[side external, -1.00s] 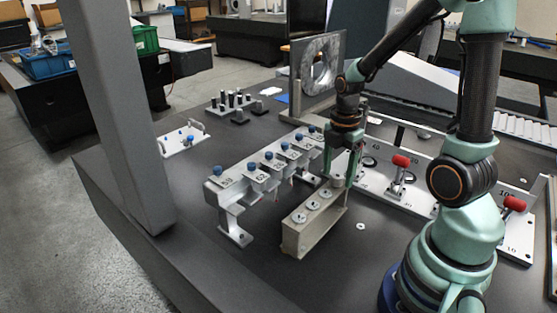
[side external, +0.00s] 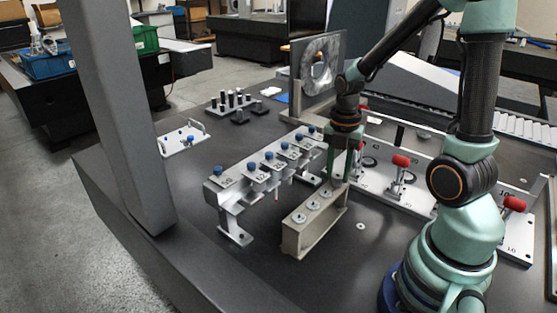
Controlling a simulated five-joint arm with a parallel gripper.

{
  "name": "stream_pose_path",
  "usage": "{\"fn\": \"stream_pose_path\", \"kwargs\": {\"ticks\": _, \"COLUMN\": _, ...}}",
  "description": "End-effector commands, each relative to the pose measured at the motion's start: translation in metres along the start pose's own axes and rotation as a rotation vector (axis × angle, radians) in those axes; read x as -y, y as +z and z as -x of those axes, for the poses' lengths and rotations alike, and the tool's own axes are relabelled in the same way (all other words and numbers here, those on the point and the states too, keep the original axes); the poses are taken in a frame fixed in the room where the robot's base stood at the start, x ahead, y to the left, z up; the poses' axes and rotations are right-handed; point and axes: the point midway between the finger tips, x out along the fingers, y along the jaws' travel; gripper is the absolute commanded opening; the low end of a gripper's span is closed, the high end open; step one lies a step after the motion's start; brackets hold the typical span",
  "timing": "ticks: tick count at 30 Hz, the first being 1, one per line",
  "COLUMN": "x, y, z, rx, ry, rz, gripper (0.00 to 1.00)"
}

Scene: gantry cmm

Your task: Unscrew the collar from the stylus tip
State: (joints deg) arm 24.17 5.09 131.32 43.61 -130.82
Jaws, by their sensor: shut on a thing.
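My gripper (side external: 343,176) points straight down at the far end of a beige block (side external: 302,240). It is shut on a small part there, at the place of the collar. The fingers hide most of this part, so its shape and thread do not show. Several round metal pieces with dark centres, such as this near one (side external: 299,218), sit in a row along the block's top. I cannot make out the stylus tip at the gripper.
A grey rack (side external: 238,190) with numbered plates and blue knobs stands left of the block. A white panel (side external: 425,190) with red-handled clamps (side external: 401,160) stands to the right. A small washer-like piece (side external: 361,226) lies on the dark table. The front table area is clear.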

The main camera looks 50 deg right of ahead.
Motion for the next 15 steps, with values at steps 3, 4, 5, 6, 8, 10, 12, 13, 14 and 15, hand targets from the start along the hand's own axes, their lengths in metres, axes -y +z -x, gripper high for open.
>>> {"fn": "stream_pose_path", "kwargs": {"ticks": 3, "x": -0.0001, "y": 0.0001, "z": 0.0001, "rx": 0.000, "ry": 0.000, "rz": 0.007, "gripper": 0.00}}
{"fn": "stream_pose_path", "kwargs": {"ticks": 4, "x": -0.0001, "y": 0.0001, "z": 0.0001, "rx": 0.000, "ry": 0.000, "rz": 0.006, "gripper": 0.00}}
{"fn": "stream_pose_path", "kwargs": {"ticks": 5, "x": -0.0001, "y": 0.0001, "z": 0.0001, "rx": 0.000, "ry": 0.000, "rz": 0.006, "gripper": 0.00}}
{"fn": "stream_pose_path", "kwargs": {"ticks": 6, "x": -0.0001, "y": 0.0001, "z": 0.0001, "rx": 0.000, "ry": 0.000, "rz": 0.006, "gripper": 0.00}}
{"fn": "stream_pose_path", "kwargs": {"ticks": 8, "x": -0.0001, "y": 0.0001, "z": 0.0001, "rx": 0.000, "ry": 0.000, "rz": 0.008, "gripper": 0.00}}
{"fn": "stream_pose_path", "kwargs": {"ticks": 10, "x": -0.0001, "y": 0.0001, "z": 0.0001, "rx": 0.000, "ry": 0.000, "rz": 0.033, "gripper": 0.00}}
{"fn": "stream_pose_path", "kwargs": {"ticks": 12, "x": -0.0001, "y": 0.0001, "z": 0.0001, "rx": 0.000, "ry": 0.000, "rz": 0.093, "gripper": 0.00}}
{"fn": "stream_pose_path", "kwargs": {"ticks": 13, "x": -0.0001, "y": 0.0001, "z": 0.0002, "rx": 0.000, "ry": 0.000, "rz": 0.128, "gripper": 0.00}}
{"fn": "stream_pose_path", "kwargs": {"ticks": 14, "x": -0.0001, "y": 0.0001, "z": 0.0002, "rx": 0.000, "ry": 0.000, "rz": 0.166, "gripper": 0.00}}
{"fn": "stream_pose_path", "kwargs": {"ticks": 15, "x": -0.0001, "y": 0.0001, "z": 0.0002, "rx": 0.000, "ry": 0.000, "rz": 0.217, "gripper": 0.00}}
